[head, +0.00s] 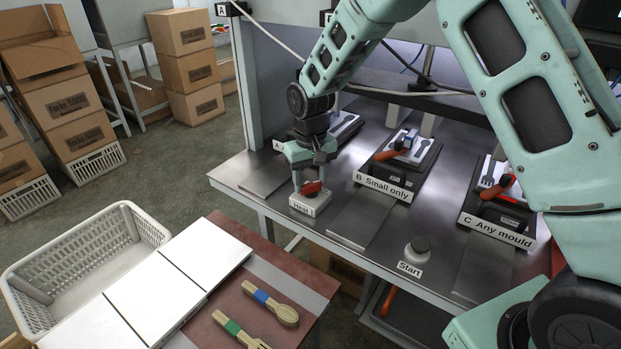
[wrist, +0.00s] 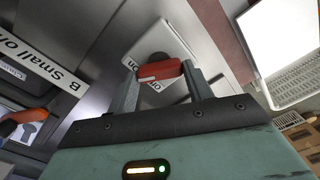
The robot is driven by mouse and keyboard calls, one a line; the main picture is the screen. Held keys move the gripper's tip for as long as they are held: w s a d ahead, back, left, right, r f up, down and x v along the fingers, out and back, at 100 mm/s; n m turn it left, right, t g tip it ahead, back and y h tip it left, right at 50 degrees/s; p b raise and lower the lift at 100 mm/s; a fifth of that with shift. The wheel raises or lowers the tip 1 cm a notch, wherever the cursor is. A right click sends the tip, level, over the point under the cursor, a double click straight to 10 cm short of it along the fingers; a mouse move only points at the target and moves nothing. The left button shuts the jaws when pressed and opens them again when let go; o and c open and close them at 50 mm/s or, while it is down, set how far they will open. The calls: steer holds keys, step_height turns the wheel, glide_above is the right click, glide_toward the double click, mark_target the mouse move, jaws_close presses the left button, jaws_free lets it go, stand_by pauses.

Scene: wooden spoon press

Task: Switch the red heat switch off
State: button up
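The red heat switch (head: 312,188) sits on a small white box (head: 310,205) labelled "Heat", at the left front of the metal bench. My gripper (head: 310,184) points down over it. In the wrist view the red switch (wrist: 158,71) lies between the two fingertips of my gripper (wrist: 160,68) and fills the gap between them, so the fingers appear shut on its two ends. The switch's white plate (wrist: 165,50) shows behind it, with an "on" label beside the lever. Part of the switch is hidden by the fingers.
Press B (head: 393,170), labelled "Small only", and press C (head: 497,205), labelled "Any mould", stand to the right. The Start button (head: 418,249) is at the bench front.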

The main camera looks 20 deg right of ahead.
mark_target(310, 183)
steer(key=shift+n, duration=0.4)
steer(key=n+p, duration=0.1)
steer(key=n, duration=0.4)
steer(key=shift+r+n+p, duration=0.1)
steer(key=shift+n+p, duration=0.2)
steer(key=shift+p, duration=0.05)
steer(key=n+p, duration=0.1)
steer(key=n, duration=0.4)
steer(key=shift+a+p, duration=0.1)
steer(key=shift+p, duration=0.2)
steer(key=shift+n, duration=0.4)
steer(key=o, duration=1)
step_height(310, 183, up, 7)
steer(key=shift+r+b, duration=0.2)
steer(key=shift+b, duration=0.45)
